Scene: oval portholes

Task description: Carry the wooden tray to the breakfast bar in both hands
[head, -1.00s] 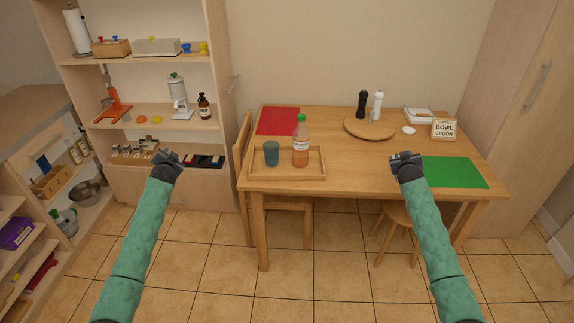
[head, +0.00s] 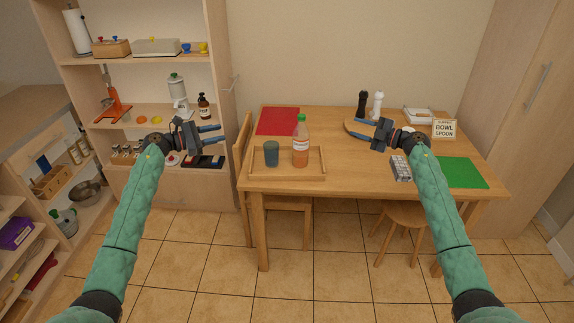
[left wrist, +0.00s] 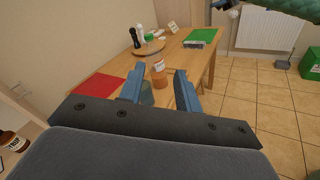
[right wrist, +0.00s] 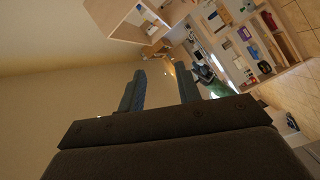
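The wooden tray (head: 288,178) lies on the left front part of the wooden table. A blue-grey cup (head: 271,154) and a bottle of orange-pink drink with a green cap (head: 301,146) stand upright on it. My left gripper (head: 221,134) is open and empty, left of the tray and apart from it. In the left wrist view the bottle (left wrist: 158,75) shows between its fingers (left wrist: 160,88); the cup is partly hidden by a finger. My right gripper (head: 353,130) is open and empty, right of the tray, its fingers pointing left. The right wrist view shows its open fingers (right wrist: 161,90).
The table (head: 340,179) also bears a red mat (head: 278,121), a green mat (head: 462,172), a round board with a black mill (head: 362,103) and a white mill (head: 377,105), a sign (head: 444,129) and a grey patterned box (head: 401,168). Shelves stand left; a chair and stool stand at the table.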

